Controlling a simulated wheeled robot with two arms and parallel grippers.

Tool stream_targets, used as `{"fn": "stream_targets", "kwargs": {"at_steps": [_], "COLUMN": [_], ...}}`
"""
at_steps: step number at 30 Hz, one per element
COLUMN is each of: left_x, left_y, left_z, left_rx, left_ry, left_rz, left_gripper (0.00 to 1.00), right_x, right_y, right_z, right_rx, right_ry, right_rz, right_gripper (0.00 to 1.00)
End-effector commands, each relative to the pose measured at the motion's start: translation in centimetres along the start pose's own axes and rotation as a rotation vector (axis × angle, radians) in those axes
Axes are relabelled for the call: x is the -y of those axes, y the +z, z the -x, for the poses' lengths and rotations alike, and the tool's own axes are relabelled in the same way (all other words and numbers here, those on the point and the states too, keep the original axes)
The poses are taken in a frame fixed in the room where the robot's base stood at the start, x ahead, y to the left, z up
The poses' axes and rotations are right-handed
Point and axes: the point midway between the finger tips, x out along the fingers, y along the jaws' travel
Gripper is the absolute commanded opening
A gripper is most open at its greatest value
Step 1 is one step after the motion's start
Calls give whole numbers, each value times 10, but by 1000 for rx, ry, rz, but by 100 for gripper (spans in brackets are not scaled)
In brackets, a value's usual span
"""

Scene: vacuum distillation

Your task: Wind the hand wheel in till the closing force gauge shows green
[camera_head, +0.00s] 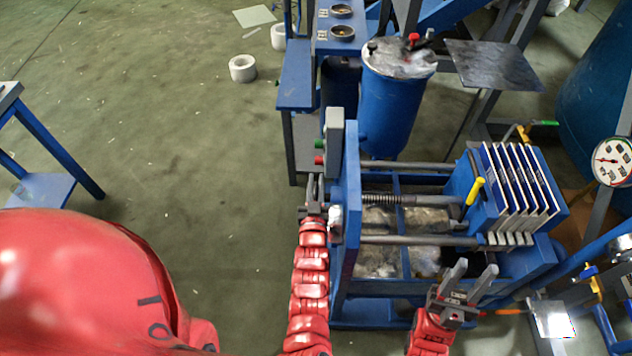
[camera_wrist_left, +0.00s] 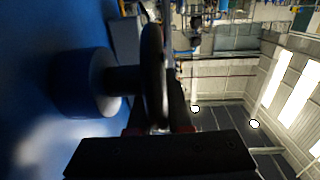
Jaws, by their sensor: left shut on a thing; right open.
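The hand wheel (camera_wrist_left: 153,75) shows edge-on in the left wrist view as a dark rim in front of a blue round hub (camera_wrist_left: 82,82). My left gripper (camera_head: 316,192) is shut on the wheel, at the left side of the blue press end plate (camera_head: 346,210). In the head view the wheel is mostly hidden by my gripper. The threaded spindle (camera_head: 410,200) runs right from the end plate. A white round dial gauge (camera_head: 612,161) with a red mark is at the far right; I cannot tell whether it is the closing force gauge. My right gripper (camera_head: 476,272) is open and empty before the press.
A pack of white and blue plates (camera_head: 520,185) stands at the press's right end, with a yellow handle (camera_head: 475,191) beside it. A box with green and red buttons (camera_head: 333,140) tops the end plate. A blue drum (camera_head: 392,105) stands behind. The floor at left is open.

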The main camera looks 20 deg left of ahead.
Motion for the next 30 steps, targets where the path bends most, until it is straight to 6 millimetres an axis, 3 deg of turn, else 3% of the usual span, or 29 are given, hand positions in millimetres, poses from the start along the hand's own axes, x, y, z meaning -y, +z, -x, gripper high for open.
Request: {"fn": "stream_targets", "kwargs": {"at_steps": [5, 9, 15, 27, 28, 30], "left_x": [0, -1, -1, 0, 0, 0], "left_y": [2, 8, 1, -6, -6, -6], "left_z": [0, 1, 5, 7, 7, 7], "left_rx": [-7, -73, -206, -243, -243, -244], "left_ry": [0, 3, 2, 1, 1, 1], "left_rz": [0, 0, 1, 1, 1, 0], "left_gripper": [0, 0, 0, 0, 19, 32], "right_x": [0, 1, 3, 3, 3, 3], "right_y": [1, 4, 9, 9, 9, 9], "right_z": [3, 26, 54, 55, 55, 55], "right_rx": [0, 0, 0, 0, 0, 0], "right_ry": [0, 0, 0, 0, 0, 0], "right_rz": [0, 0, 0, 0, 0, 0], "right_gripper": [41, 41, 41, 41, 41, 41]}}
